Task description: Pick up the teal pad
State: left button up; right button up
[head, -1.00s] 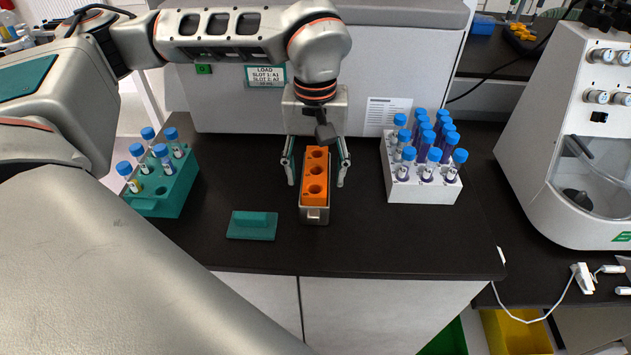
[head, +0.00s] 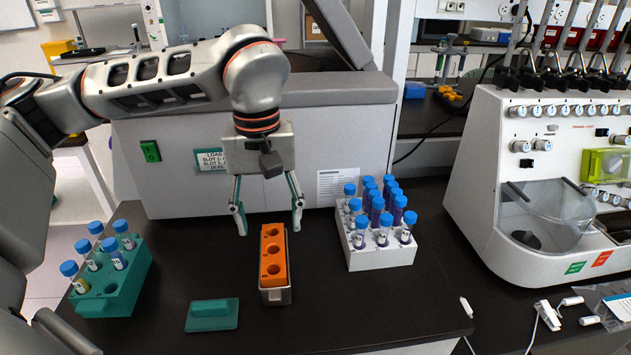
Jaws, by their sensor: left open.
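The teal pad (head: 212,315) lies flat on the black bench near its front edge, with a raised block on its top. My left gripper (head: 269,222) points down with its fingers spread wide and nothing between them. It is above and behind the orange insert, up and to the right of the pad and apart from it. My right gripper is not in view.
An orange insert (head: 272,255) in a metal holder stands right of the pad. A teal tube rack (head: 125,290) is at left and a white rack of blue-capped tubes (head: 380,255) at right. A large white machine (head: 480,180) stands far right.

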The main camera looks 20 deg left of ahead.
aim_at(208, 314)
jog(key=k, duration=1)
